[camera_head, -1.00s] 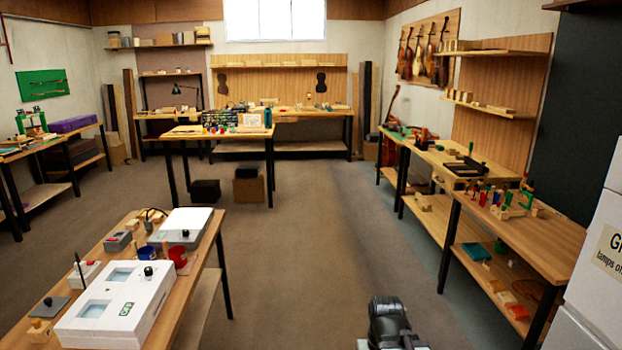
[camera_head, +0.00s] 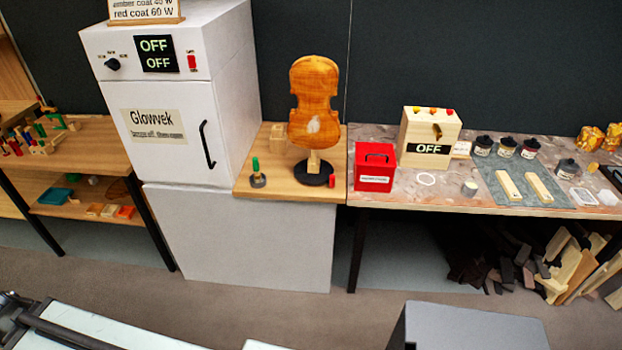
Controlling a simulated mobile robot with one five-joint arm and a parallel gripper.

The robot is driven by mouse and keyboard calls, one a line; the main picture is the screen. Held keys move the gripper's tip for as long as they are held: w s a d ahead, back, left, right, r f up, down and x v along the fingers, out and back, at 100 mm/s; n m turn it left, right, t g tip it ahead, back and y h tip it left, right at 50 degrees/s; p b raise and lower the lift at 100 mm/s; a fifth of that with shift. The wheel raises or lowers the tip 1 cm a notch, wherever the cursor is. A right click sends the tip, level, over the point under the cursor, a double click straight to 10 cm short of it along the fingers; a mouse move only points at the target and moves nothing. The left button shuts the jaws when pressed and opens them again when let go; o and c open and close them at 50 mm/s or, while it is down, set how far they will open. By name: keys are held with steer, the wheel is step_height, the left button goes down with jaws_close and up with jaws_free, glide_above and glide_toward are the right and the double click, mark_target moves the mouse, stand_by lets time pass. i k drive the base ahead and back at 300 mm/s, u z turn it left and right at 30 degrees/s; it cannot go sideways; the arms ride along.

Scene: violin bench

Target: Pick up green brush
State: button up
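A small upright green item (camera_head: 255,164), which looks like a green brush handle, stands on a dark round base (camera_head: 258,181) at the front left of a wooden stand. It is too small to make out bristles. A violin body (camera_head: 314,100) stands upright beside it, to the right, on a black round foot (camera_head: 314,173). A small red item (camera_head: 332,180) is by that foot. My gripper is not in view.
A white Glowvek cabinet (camera_head: 160,155) reading OFF stands left of the wooden stand. Right are a red box (camera_head: 375,166), a wooden box (camera_head: 428,137) reading OFF, and dark-lidded jars (camera_head: 483,146). Wood scraps (camera_head: 570,265) lie under the right bench. A grey box-like shape (camera_head: 465,325) fills the bottom right.

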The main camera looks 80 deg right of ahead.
mark_target(255, 162)
steer(key=z, duration=2.75)
